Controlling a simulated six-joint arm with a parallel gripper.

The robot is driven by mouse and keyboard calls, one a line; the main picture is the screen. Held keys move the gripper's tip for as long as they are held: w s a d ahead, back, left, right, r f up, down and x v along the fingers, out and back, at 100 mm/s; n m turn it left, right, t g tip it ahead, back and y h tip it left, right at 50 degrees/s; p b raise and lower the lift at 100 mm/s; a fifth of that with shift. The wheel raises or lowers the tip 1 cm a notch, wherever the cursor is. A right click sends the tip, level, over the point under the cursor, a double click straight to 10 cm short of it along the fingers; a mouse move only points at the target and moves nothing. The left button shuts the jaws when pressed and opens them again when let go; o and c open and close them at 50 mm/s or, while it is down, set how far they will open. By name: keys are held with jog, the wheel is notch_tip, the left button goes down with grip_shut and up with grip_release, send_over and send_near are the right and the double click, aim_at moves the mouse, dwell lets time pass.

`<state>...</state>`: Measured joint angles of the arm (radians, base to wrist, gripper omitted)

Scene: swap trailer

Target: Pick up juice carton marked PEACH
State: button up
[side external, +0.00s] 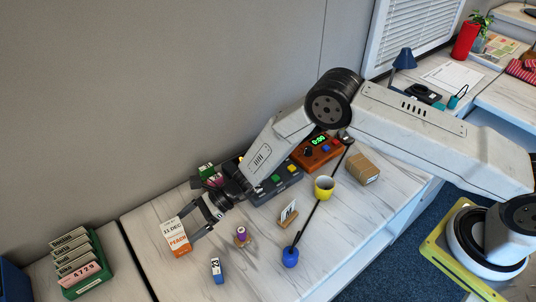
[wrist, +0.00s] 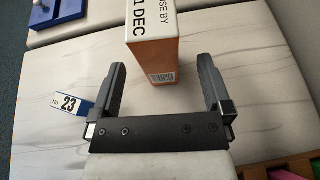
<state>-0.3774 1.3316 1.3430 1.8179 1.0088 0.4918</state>
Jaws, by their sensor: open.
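The juice carton marked PEACH (side external: 177,238) is white and orange and stands upright near the left edge of the worktop. It also shows in the wrist view (wrist: 152,45), at the top centre, with "USE BY" and "11 DEC" partly cut off by the frame. My gripper (side external: 190,229) is open beside the carton in the side view. In the wrist view my gripper's (wrist: 162,78) two fingers point toward the carton, which lies in line with the gap between them.
A green rack (side external: 88,284) is left.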

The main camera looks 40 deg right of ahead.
aim_at(176, 235)
jog(key=shift+x, duration=2.4)
jog(key=shift+s, duration=0.1)
jog(key=shift+c, duration=0.2)
jog(key=shift+r, duration=0.1)
grip_shut()
